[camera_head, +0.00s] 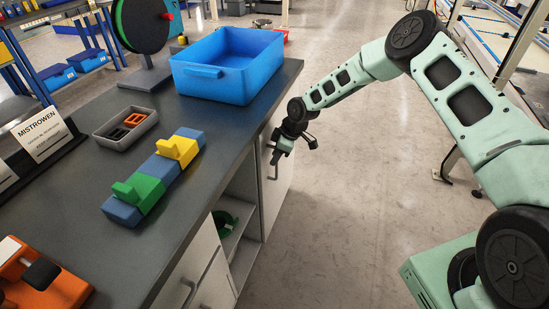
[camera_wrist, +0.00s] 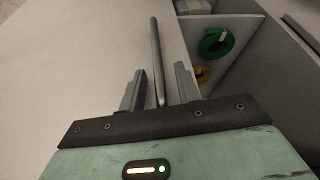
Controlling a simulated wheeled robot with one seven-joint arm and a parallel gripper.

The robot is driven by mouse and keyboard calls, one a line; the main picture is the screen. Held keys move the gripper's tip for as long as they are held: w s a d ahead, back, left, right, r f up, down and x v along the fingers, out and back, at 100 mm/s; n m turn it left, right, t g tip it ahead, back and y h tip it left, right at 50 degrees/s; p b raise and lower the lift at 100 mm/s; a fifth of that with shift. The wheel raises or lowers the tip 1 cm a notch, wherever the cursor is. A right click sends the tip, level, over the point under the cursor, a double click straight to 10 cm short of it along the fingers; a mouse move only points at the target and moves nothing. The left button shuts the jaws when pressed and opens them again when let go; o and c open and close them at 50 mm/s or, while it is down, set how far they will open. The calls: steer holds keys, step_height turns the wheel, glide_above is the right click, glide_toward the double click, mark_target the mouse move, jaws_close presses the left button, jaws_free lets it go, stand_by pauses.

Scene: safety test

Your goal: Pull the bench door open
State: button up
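The bench door (camera_head: 279,188) is a pale panel at the far end of the bench front and looks closed. It fills the left of the wrist view (camera_wrist: 75,65). Its grey bar handle (camera_wrist: 156,50) runs lengthwise between my fingers in the wrist view. My gripper (camera_head: 281,152) is at the door front, below the bench top edge. In the wrist view my gripper (camera_wrist: 160,88) has its two fingers apart, one on each side of the handle, with gaps showing. In the head view the gripper hides most of the handle.
An open shelf beside the door holds a green ring (camera_wrist: 215,42) and a yellow ring (camera_wrist: 203,74). Another door handle (camera_head: 190,292) is nearer. A blue bin (camera_head: 215,82) and a blue block with green and yellow pieces (camera_head: 124,212) stand on the bench. The floor (camera_head: 350,200) at right is clear.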

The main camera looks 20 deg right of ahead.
steer(key=shift+x, duration=0.85)
steer(key=shift+c, duration=0.3)
jaws_close()
